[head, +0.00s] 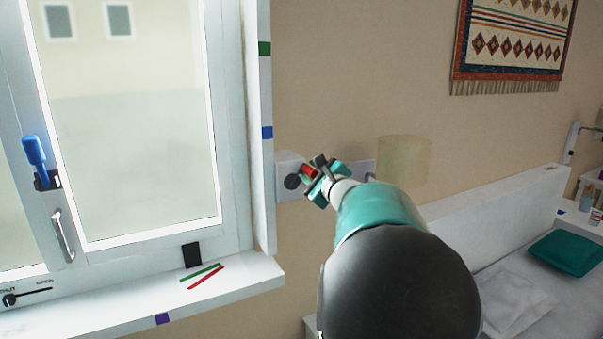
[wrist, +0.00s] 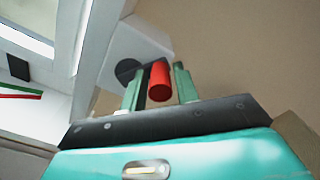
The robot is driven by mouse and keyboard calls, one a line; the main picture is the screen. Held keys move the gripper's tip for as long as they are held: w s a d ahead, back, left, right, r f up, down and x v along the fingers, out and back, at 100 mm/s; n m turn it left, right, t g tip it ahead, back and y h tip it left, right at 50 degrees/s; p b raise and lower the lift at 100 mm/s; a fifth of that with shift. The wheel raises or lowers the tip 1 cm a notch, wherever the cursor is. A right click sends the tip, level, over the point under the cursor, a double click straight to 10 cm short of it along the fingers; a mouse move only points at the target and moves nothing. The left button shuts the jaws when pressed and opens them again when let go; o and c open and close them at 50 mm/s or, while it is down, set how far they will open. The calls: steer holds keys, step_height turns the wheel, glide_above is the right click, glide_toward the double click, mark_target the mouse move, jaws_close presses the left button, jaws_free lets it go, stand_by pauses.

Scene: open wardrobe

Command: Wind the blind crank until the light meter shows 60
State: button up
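The blind crank shows as a white box (head: 287,170) on the wall right of the window, with a dark round hub (head: 292,182) and a red handle (head: 309,172). In the wrist view the red handle (wrist: 160,82) lies between the fingers of my gripper (wrist: 158,88). My gripper (head: 323,178) is open around the handle, with narrow gaps seeming to show on both sides. A small black block (head: 192,255) stands on the sill against the window frame; I cannot tell if it is the light meter. No reading is legible. I see no blind over the glass.
The white sill (head: 240,282) carries a green and a red strip. A blue-handled item (head: 35,158) and a window handle (head: 62,235) are at left, above a slider (head: 25,297). A lamp (head: 403,160) is close right of my gripper; the bed (head: 490,230) lies beyond.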

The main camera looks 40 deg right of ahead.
steer(key=o, duration=0.4)
steer(key=shift+c, duration=0.2)
steer(key=v, duration=0.8)
stand_by(0.7)
